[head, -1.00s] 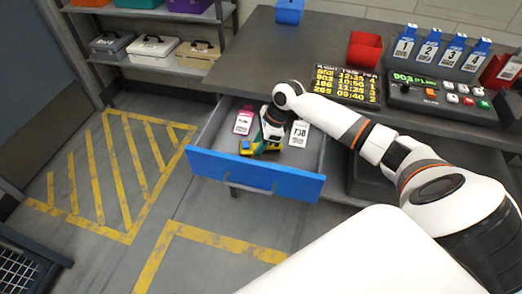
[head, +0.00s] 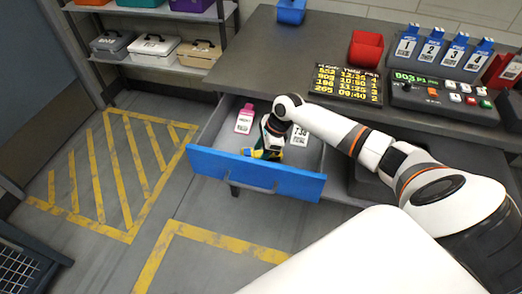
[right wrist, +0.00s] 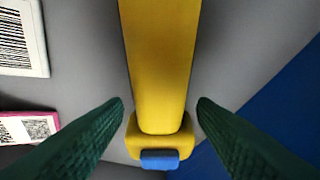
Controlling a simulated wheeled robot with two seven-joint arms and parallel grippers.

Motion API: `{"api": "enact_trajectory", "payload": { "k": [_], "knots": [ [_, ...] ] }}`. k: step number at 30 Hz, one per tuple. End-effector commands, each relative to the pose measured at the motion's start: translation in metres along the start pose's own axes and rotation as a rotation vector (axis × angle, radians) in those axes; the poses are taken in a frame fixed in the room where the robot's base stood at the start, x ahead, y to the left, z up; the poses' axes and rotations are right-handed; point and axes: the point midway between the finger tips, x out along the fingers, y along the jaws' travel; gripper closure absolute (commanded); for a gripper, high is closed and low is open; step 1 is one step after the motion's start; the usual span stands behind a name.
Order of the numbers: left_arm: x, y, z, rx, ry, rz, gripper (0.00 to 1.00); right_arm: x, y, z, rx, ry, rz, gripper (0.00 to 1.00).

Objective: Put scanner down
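The yellow scanner (right wrist: 160,60) with a blue end lies in the open drawer (head: 255,177); in the right wrist view it runs down the middle of the picture. My right gripper (right wrist: 161,103) has its dark green fingers on either side of the scanner, with a narrow gap showing on both sides, so it is open around it. In the head view my right gripper (head: 262,153) reaches down into the drawer and hides much of the scanner. My left gripper is not in view.
A pink tag (head: 244,120) and a white tag (head: 299,134) lie in the drawer. The drawer's blue front borders the near side. On the counter above stand a flight board (head: 345,84), a red bin (head: 365,48) and a button panel (head: 440,95).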

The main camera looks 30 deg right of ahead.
Motion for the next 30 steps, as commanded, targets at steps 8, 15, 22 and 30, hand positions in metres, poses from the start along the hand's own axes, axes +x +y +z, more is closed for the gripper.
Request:
{"api": "enact_trajectory", "payload": {
  "k": [8,15,22,30],
  "knots": [
    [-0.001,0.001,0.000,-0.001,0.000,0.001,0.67,-0.013,0.001,-0.001,0.000,-0.001,0.002,0.48],
    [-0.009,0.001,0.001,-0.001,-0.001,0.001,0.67,-0.063,0.001,-0.001,-0.001,-0.001,0.004,0.48],
    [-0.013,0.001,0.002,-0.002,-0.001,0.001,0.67,-0.105,0.001,-0.001,0.001,0.000,0.002,0.48],
    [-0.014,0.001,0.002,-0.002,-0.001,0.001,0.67,-0.123,0.000,-0.001,0.001,0.000,-0.001,0.48]
  ]
}}
